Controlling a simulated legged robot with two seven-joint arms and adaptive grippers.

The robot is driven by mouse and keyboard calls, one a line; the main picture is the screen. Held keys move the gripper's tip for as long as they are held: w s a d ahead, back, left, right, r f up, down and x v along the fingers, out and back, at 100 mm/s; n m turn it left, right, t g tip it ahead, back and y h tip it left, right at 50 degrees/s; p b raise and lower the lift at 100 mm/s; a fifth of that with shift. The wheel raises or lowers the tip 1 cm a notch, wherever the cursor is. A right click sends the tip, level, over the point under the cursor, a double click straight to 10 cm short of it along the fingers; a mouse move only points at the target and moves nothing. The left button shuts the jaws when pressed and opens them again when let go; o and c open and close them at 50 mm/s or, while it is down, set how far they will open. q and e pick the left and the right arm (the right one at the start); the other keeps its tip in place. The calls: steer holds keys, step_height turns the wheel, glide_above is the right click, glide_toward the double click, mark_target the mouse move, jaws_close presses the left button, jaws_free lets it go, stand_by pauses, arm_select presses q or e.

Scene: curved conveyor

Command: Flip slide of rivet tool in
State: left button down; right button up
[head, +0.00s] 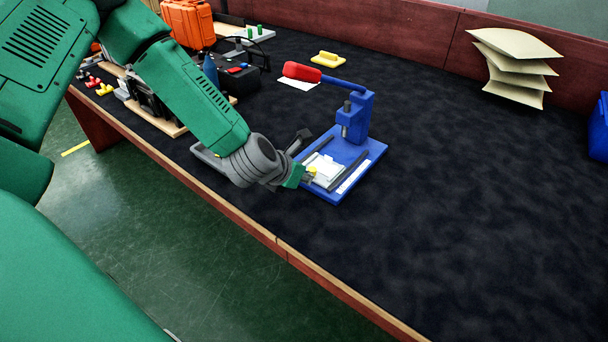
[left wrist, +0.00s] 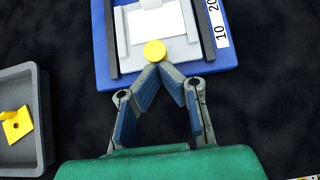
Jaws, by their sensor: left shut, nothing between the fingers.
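The rivet tool (head: 360,150) stands on the dark bench, with a blue base, a blue post and a lever with a red handle (head: 302,72). Its grey-white slide (head: 325,168) lies between two dark rails on the base and has a yellow round knob (left wrist: 154,50) at its near end. The slide (left wrist: 181,50) also shows in the left wrist view with a white plate on it. My left gripper (left wrist: 160,66) is shut and empty, its fingertips right at the knob; I cannot tell whether they touch it. My right gripper is not in view.
A grey tray (left wrist: 42,150) with a yellow part lies left of the tool. An orange case (head: 188,22), a black box (head: 238,78) and a yellow piece (head: 328,59) are farther back. Stacked beige sheets (head: 515,65) stand at back right. The bench right of the tool is clear.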

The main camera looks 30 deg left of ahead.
mark_target(326, 162)
arm_select(q)
steer(key=shift+w+d, duration=0.1)
steer(key=w+b, duration=0.1)
steer(key=w, duration=0.8)
steer(key=shift+w+d+f, duration=0.1)
steer(key=shift+w, duration=0.05)
steer(key=shift+w+d+r, duration=0.1)
steer(key=shift+w+r, duration=0.05)
steer(key=shift+r, duration=0.1)
steer(key=shift+w, duration=0.1)
